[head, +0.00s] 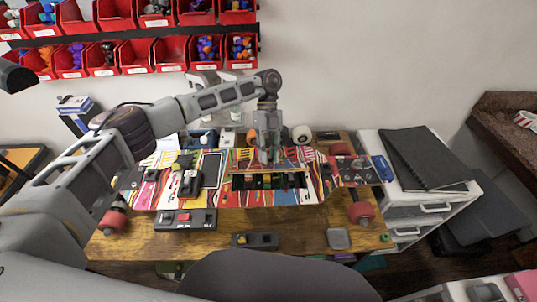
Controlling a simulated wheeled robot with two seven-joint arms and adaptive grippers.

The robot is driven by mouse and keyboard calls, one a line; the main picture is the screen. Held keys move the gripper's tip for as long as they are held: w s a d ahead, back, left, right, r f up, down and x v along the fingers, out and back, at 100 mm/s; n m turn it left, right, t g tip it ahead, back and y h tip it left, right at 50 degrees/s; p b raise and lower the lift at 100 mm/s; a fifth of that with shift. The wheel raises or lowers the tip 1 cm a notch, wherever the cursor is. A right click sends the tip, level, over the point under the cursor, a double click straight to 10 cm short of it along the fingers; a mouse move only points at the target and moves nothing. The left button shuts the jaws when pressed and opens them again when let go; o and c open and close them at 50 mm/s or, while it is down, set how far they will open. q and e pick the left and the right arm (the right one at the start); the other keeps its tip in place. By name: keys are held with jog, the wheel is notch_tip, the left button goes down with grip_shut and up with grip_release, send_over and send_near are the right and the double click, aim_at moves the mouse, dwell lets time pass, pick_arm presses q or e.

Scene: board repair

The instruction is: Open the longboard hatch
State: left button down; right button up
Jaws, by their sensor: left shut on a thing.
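The longboard (312,185), covered in coloured stripes, lies across a wooden workbench. The hatch lid (245,159) stands raised along the far side of this opening. My left gripper (267,158) reaches down from above, shut on the lid at the opening's far edge. The fingertips are small and partly merge with the lid. My right gripper is not in view.
The workbench (300,238) carries a black box with a red switch (185,218), another dark device (255,240) and a grey square dish (339,238). White drawers (433,209) with a black notebook (425,158) stand to the right. Red bins (137,54) hang on the wall.

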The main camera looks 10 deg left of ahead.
pick_arm(q)
jog(key=c, duration=1.2)
grip_release()
jog(key=shift+o, duration=0.2)
jog(key=v, duration=1.2)
jog(key=shift+c, duration=0.4)
